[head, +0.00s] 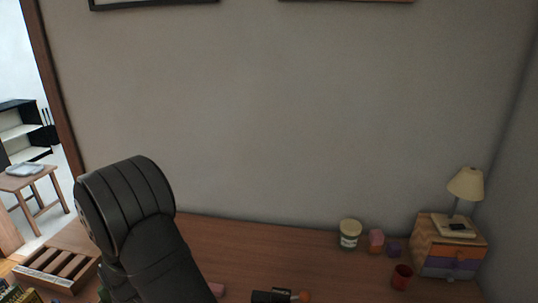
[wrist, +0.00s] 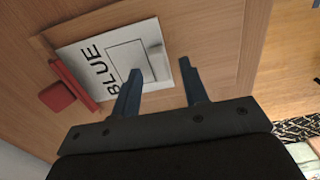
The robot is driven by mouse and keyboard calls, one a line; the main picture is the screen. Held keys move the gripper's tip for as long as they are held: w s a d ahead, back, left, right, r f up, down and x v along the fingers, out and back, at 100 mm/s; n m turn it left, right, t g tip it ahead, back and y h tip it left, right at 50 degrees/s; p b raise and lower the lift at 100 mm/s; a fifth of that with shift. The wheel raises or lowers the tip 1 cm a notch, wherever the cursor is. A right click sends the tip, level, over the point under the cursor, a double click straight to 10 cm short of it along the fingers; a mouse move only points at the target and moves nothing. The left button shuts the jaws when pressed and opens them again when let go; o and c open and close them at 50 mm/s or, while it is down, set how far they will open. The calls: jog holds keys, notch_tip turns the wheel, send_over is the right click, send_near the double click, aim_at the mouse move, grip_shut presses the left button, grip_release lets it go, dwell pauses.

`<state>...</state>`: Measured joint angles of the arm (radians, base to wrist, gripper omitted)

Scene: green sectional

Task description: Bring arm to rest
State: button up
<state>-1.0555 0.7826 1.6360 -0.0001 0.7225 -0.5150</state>
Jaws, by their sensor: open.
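My gripper (wrist: 160,66) is open in the wrist view, its two dark fingers apart. Its fingertips overlap a white card (wrist: 77,60) printed with the word BLUE, which lies on a wooden surface. A pale grey piece on the card shows beyond and between the fingers; nothing is visibly gripped. I cannot tell whether the fingertips touch the card. In the head view my dark arm rises at lower left, and my gripper is not visible there.
In the head view, a slotted wooden tray (head: 38,276) is left of my arm. A jar (head: 350,235), pink block (head: 376,238), purple block (head: 394,248), red cup (head: 402,277) and drawer box (head: 434,262) with lamp (head: 466,185) stand right.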

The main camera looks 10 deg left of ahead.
jog(key=shift+f, duration=0.8)
jog(key=shift+s, duration=0.25)
jog(key=o, duration=1.3)
jog(key=shift+r, duration=0.1)
jog(key=w+a+r, duration=0.1)
jog(key=w+r, duration=0.7)
jog(key=r, duration=0.2)
jog(key=shift+w+r, duration=0.4)
jog(key=w+d+r, duration=0.1)
jog(key=w+r, duration=0.4)
jog(key=r, duration=0.3)
notch_tip(320, 180, down, 9)
jog(key=shift+w+d+f, duration=0.1)
jog(key=shift+d+f, duration=0.05)
